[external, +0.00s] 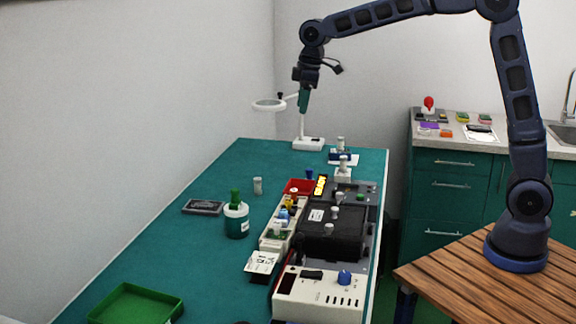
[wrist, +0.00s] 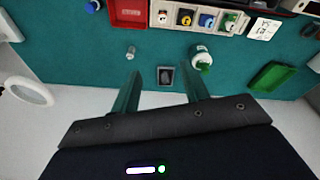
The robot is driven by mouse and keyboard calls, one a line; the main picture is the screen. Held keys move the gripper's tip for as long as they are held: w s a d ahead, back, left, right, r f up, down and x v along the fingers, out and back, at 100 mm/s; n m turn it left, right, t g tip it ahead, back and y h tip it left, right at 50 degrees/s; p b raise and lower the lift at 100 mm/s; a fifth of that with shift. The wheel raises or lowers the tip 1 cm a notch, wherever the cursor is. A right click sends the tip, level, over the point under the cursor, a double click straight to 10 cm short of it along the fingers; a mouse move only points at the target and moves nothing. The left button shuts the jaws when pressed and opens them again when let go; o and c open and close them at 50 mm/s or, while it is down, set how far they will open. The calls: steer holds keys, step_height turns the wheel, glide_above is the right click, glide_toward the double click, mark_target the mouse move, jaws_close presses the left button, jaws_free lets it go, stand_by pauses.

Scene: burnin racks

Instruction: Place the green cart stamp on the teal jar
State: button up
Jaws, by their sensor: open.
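My gripper (external: 303,108) is raised above the far part of the bench, well apart from the jar. Its two teal fingers (wrist: 163,78) are spread with nothing between them.
A magnifier lamp (external: 308,143) stands near my gripper. A grey cylinder (external: 258,186) and a dark tray (external: 203,207) lie near the jar. A green tray (external: 135,305) sits at the front left. Equipment and a parts rack (external: 268,239) fill the right side; the left side is mostly clear.

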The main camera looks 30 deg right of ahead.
steer(key=s+d+r+m+t, duration=0.15)
steer(key=s+d, duration=0.25)
steer(key=d, duration=0.5)
steer(key=s+d+r+m, duration=0.2)
steer(key=s+d+m, duration=0.15)
steer(key=d, duration=0.45)
steer(key=s+d+r+m, duration=0.15)
steer(key=s+d, duration=0.25)
steer(key=d, duration=0.5)
steer(key=s+d+f+m+t, duration=0.1)
steer(key=s+d+f+m, duration=0.2)
steer(key=s+d, duration=0.4)
steer(key=s+d+f+m+h, duration=0.1)
steer(key=s+d+f+m, duration=0.2)
steer(key=s+d, duration=0.5)
steer(key=s, duration=0.4)
steer(key=shift+s+d+f+t, duration=0.2)
steer(key=shift+d+f+t, duration=0.05)
steer(key=shift+t, duration=0.1)
